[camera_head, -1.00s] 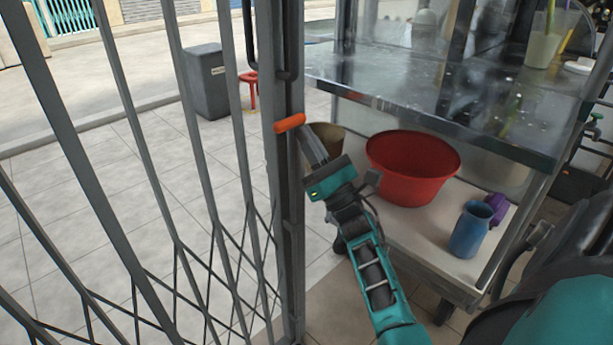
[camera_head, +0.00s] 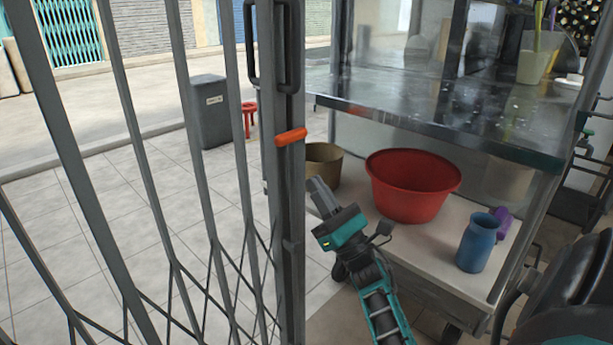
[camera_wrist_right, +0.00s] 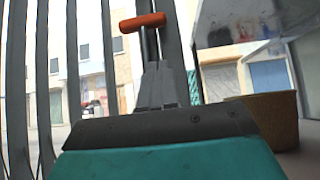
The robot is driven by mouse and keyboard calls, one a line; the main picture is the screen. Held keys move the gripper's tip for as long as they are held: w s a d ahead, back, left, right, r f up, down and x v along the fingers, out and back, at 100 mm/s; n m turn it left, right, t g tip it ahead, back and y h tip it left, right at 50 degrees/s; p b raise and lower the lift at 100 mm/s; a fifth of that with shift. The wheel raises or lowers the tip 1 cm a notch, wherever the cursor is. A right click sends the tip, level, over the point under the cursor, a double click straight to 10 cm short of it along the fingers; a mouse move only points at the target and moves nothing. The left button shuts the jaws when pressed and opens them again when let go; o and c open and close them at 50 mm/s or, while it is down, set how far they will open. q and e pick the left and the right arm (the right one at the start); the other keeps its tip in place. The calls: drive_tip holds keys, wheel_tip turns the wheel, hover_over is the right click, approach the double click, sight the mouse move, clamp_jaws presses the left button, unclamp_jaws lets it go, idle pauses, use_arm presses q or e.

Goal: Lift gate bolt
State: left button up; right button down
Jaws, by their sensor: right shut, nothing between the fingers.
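The gate bolt has an orange handle (camera_head: 291,137) on the edge post of the grey folding gate (camera_head: 291,215). The handle also shows in the right wrist view (camera_wrist_right: 142,22), above my fingertips. My right gripper (camera_head: 313,183) is shut and empty. It is below and to the right of the handle, apart from it in the head view. In the right wrist view my right gripper (camera_wrist_right: 157,70) points up toward the bolt. My left gripper is not in view.
A metal cart stands right of the gate, with a glossy counter (camera_head: 430,125) above a lower shelf. The shelf holds a tan pot (camera_head: 324,162), a red basin (camera_head: 412,185) and a blue jug (camera_head: 478,243). A grey bin (camera_head: 209,110) and red stool (camera_head: 249,118) stand beyond the gate.

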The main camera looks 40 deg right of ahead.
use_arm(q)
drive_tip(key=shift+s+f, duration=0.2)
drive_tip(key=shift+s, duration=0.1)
use_arm(e)
drive_tip(key=v, duration=0.6)
drive_tip(key=shift+s, duration=0.15)
drive_tip(key=shift+f, duration=0.1)
